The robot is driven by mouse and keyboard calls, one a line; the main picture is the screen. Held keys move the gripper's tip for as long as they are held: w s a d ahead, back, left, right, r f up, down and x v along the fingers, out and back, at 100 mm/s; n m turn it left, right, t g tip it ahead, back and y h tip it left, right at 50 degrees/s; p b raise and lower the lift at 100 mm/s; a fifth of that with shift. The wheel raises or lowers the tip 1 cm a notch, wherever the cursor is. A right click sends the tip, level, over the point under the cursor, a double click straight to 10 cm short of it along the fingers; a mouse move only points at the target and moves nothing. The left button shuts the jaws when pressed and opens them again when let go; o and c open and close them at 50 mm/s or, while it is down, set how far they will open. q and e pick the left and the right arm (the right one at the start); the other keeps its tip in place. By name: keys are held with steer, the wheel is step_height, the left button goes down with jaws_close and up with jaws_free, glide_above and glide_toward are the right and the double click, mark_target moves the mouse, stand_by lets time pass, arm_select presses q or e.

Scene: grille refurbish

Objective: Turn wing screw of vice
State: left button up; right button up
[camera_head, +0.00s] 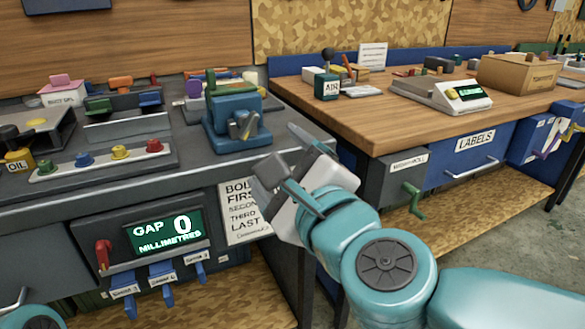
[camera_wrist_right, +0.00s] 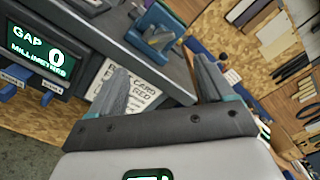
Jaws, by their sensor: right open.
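The blue vice (camera_head: 232,118) stands on the dark bench near its right front corner, with a green part on top. Its wing screw (camera_head: 242,126) is a metallic piece on the side facing me. My right gripper (camera_head: 279,150) is open and empty in front and to the right of the vice, apart from it. In the right wrist view the vice (camera_wrist_right: 155,30) lies beyond the gap between the open fingers (camera_wrist_right: 163,70), with the wing screw (camera_wrist_right: 160,41) facing the gripper. My left gripper is not in view.
A gap display (camera_head: 167,232) reading 0 millimetres is on the bench front, beside a paper notice (camera_head: 240,212). A tray with coloured knobs (camera_head: 103,160) lies left of the vice. The wooden table (camera_head: 365,115) stands to the right, across a narrow gap.

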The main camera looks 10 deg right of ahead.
steer(key=v, duration=0.3)
steer(key=shift+s+d+p, duration=0.15)
steer(key=shift+s+p, duration=0.15)
steer(key=shift+s, duration=0.05)
